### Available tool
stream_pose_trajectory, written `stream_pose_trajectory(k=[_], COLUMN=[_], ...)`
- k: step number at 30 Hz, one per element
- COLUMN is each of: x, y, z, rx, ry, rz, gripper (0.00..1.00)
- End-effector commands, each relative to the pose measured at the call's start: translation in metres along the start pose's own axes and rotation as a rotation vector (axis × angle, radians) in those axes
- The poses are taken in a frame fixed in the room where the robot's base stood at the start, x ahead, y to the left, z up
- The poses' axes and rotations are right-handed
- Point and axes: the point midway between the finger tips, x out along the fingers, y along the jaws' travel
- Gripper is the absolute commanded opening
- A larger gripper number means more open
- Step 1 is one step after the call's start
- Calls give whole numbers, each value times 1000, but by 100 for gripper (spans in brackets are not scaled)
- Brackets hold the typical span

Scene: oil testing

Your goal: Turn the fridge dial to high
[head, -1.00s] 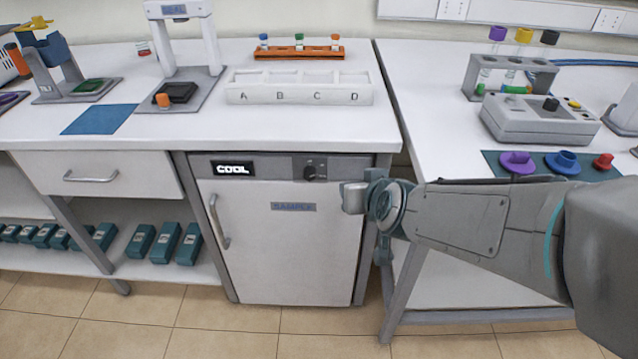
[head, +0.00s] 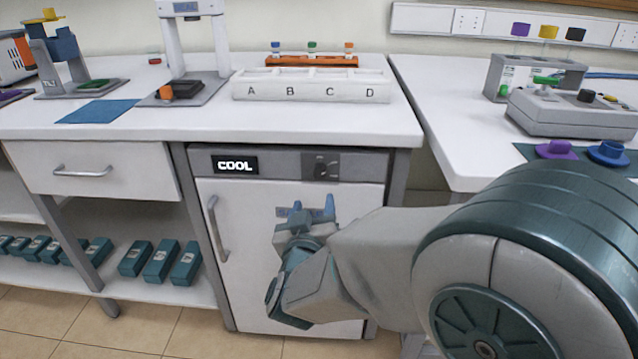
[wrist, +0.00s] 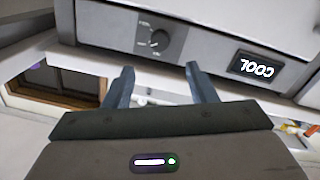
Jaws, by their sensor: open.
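The fridge dial (head: 321,168) is a small dark round knob on the grey panel along the top of the white fridge (head: 255,250), right of the lit COOL display (head: 235,165). In the wrist view the dial (wrist: 158,40) shows upside down at upper centre, beyond the fingertips, with small marks around it too blurred to read. My gripper (head: 312,208) is open and empty in front of the fridge door, just below the dial. In the wrist view its two blue fingers (wrist: 159,78) stand apart, not touching the dial.
The fridge handle (head: 218,228) is on the door's left side. The counter (head: 300,122) overhangs above the panel, with a white A–D rack (head: 312,93) on it. A drawer (head: 100,172) and several teal boxes (head: 160,262) are to the left.

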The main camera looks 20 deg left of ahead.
Motion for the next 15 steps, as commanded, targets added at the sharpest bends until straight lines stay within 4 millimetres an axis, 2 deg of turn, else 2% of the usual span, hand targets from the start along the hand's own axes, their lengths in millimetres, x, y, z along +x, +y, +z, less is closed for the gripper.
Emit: stream_pose_trajectory(k=[3,9,15], x=[28,69,96], y=[0,-1,0], z=[3,2,2], rx=[0,1,2], ry=[0,0,-1], rz=[3,1,-1], gripper=[51,51,51])
